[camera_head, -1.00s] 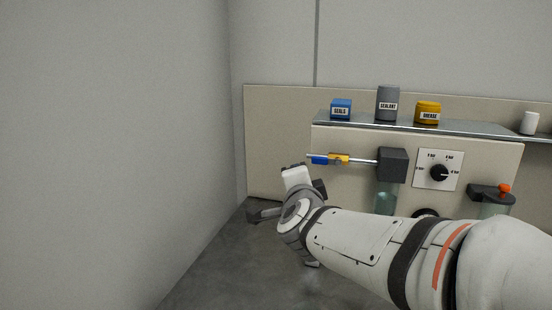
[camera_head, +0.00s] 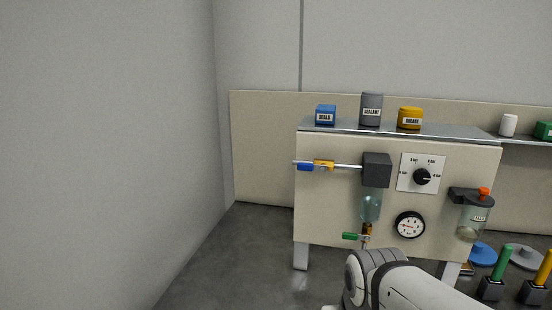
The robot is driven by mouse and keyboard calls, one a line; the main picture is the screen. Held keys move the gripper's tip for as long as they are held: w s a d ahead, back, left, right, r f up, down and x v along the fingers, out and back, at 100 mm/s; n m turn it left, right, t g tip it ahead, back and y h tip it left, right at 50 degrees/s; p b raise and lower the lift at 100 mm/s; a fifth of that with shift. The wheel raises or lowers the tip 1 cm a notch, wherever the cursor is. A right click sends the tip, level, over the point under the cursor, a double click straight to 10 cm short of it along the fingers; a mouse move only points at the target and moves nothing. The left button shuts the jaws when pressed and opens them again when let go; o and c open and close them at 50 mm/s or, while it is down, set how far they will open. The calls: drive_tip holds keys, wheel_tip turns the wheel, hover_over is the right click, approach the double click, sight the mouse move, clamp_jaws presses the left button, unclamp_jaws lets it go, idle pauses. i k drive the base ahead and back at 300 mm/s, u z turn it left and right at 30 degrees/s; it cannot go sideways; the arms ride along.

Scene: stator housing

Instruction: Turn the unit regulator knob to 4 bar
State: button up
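The unit regulator knob (camera_head: 422,177) is a round black knob on a white square plate (camera_head: 407,184) on the front of the cream unit. Its white mark appears to point to the right. Labels in bar are printed around it but are too small to read surely. Below it is a round pressure gauge (camera_head: 409,225) with a white face and a red needle. My arm reaches in from the bottom edge, below the gauge. My gripper is not visible, so its state and distance from the knob cannot be seen.
Left of the knob, a dark block (camera_head: 376,170) carries a pipe with blue and yellow fittings. A clear bowl (camera_head: 370,206) hangs below it. Right is a lubricator with an orange cap (camera_head: 484,192). A shelf above holds a blue SEALS box (camera_head: 325,115), a grey tin and a yellow tin.

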sight(422, 177)
drive_tip(key=k, duration=1.3)
drive_tip(key=u, duration=0.25)
drive_tip(key=i, duration=0.5)
drive_tip(key=u, duration=0.2)
